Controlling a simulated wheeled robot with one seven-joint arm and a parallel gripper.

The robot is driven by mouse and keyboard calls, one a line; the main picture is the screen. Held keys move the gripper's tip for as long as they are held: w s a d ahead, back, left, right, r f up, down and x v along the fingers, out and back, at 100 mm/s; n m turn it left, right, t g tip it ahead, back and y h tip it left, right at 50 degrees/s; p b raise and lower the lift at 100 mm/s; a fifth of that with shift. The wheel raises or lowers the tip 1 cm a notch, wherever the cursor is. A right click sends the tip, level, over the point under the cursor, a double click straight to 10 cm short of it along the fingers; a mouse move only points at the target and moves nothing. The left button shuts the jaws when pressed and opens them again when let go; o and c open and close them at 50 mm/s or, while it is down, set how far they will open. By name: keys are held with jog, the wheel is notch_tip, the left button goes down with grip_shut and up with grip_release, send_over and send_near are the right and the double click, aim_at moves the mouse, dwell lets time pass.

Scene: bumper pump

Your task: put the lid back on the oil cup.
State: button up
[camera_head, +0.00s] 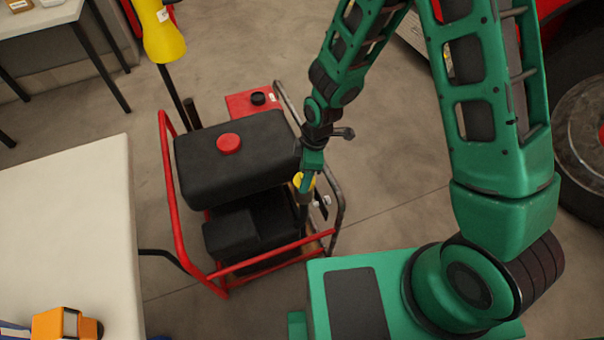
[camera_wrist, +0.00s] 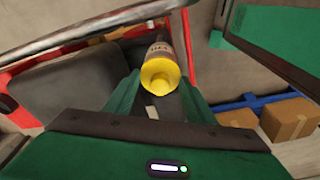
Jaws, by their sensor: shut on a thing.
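My gripper (camera_head: 306,178) is shut on a yellow, rounded piece (camera_wrist: 160,73) that looks like the oil cup's lid; it also shows in the head view (camera_head: 301,181). In the wrist view it sits between my two fingers. A greyish-brown cylinder with a label (camera_wrist: 160,50), perhaps the oil cup, lines up just beyond the yellow piece. I cannot tell whether the two touch or are apart. My gripper is at the right side of the red-framed pump, beside its black tank (camera_head: 225,170). The lower part of the cylinder is hidden.
The pump's red tube frame (camera_head: 168,190) surrounds the tank, which has a red cap (camera_head: 229,143). A pale table (camera_head: 70,220) stands at the left with an orange device (camera_head: 68,323). Cardboard boxes (camera_wrist: 287,118) show at the right in the wrist view.

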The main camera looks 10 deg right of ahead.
dwell(0.4)
jog(key=o, duration=1.6)
jog(key=shift+c, duration=0.2)
jog(key=shift+r, duration=3.5)
jog(key=shift+c, duration=0.5)
grip_shut()
jog(key=shift+w, duration=0.1)
jog(key=shift+f, duration=2)
